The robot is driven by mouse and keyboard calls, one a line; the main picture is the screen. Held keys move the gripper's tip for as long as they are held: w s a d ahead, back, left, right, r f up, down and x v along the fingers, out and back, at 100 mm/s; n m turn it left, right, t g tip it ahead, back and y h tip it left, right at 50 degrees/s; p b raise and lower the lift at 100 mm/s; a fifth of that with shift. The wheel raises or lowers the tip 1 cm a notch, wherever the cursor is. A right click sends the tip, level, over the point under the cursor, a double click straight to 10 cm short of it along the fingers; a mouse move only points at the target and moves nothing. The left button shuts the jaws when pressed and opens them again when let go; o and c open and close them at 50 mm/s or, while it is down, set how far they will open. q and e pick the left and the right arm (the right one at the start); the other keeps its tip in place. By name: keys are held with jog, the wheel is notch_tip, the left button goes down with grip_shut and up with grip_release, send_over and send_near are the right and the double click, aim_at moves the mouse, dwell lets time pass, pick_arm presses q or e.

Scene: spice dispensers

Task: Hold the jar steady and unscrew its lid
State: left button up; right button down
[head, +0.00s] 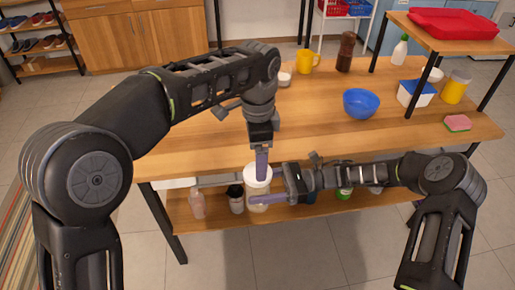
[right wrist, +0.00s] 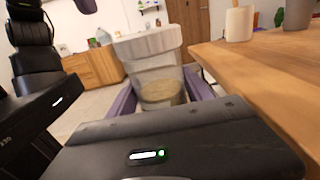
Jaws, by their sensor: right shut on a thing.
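The jar (head: 259,188) has a white lid (head: 249,172) and is upright just off the table's front edge. In the right wrist view the jar (right wrist: 158,80) is clear with brownish contents low inside, and its broad white lid (right wrist: 148,43) is on top. My right gripper (right wrist: 160,98) is shut on the jar body, with a purple finger on each side. My left gripper (head: 262,164) points down at the lid from above, its finger overlapping the lid in the head view. The left finger spacing is unclear.
The wooden table (head: 215,150) has clear room at its front. A blue bowl (head: 361,104), yellow mug (head: 308,62), brown bottle (head: 346,52) and blue-lidded box (head: 416,95) stand farther back. A sponge (head: 457,123) lies at right. A lower shelf (head: 220,228) holds several containers.

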aim_at(258, 191)
pick_arm(q)
notch_tip(258, 191, down, 5)
jog(key=shift+f, duration=0.1)
dwell(0.3)
jog(key=c, duration=1.5)
jog(key=shift+o, duration=0.2)
jog(key=n, duration=0.9)
jog(key=shift+n, duration=0.4)
jog(key=shift+r, duration=0.3)
jog(key=shift+r, duration=0.9)
